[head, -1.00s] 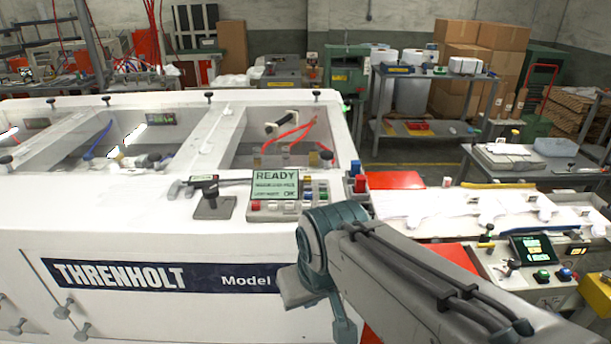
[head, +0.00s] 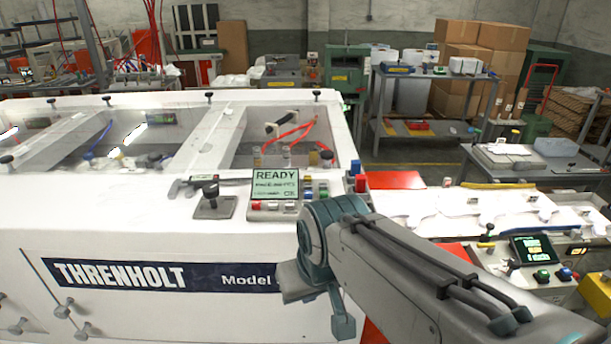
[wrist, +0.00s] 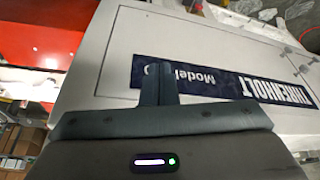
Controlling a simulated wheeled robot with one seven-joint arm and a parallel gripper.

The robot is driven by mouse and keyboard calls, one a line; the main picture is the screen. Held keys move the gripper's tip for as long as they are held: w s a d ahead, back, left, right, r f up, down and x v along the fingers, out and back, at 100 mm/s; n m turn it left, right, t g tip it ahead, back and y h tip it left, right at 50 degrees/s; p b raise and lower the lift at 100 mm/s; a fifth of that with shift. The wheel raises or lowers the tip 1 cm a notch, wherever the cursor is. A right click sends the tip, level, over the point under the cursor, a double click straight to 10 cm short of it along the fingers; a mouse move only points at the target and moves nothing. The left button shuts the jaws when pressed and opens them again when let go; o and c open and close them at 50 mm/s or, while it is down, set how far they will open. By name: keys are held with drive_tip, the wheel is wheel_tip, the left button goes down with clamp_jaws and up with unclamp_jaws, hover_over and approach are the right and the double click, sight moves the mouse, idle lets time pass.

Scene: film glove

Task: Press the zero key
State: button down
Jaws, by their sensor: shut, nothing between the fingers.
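A control panel (head: 285,208) with a pale green screen (head: 275,185) reading READY sits on the front right top of the white THRENHOLT machine (head: 120,225). Small red, white, blue, green and yellow keys (head: 308,190) lie below and to the right of the screen. I cannot tell which one is the zero key; the markings are too small. My gripper (wrist: 157,67) is shut and empty in the wrist view, its fingers directed at the machine's front with the dark name strip (wrist: 215,83). The panel is not visible there. In the head view my arm stands right of and below the panel.
A black joystick (head: 211,193) stands left of the panel, and a caliper-like tool (head: 190,184) lies beside it. Red and blue blocks (head: 359,178) stand at the machine's right corner. A second white machine with a dark screen (head: 532,248) stands at right.

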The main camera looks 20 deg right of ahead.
drive_tip(key=w+d+r+m+t+y+b, duration=0.25)
drive_tip(key=w+r, duration=0.55)
drive_tip(key=w, duration=0.5)
wheel_tip(320, 180, up, 9)
drive_tip(key=m+t+b, duration=0.1)
drive_tip(key=m+t, duration=0.2)
hover_over(308, 179)
drive_tip(key=shift+s+d+f+g, duration=0.1)
drive_tip(key=shift+d+g, duration=0.15)
drive_tip(key=shift+f, duration=0.1)
wheel_tip(308, 179, down, 9)
drive_tip(key=b, duration=0.7)
drive_tip(key=shift+f+b, duration=0.25)
drive_tip(key=shift+b, duration=0.35)
drive_tip(key=shift+f+b, duration=0.45)
idle(0.6)
drive_tip(key=shift+r+p, duration=0.7)
drive_tip(key=shift+r, duration=0.15)
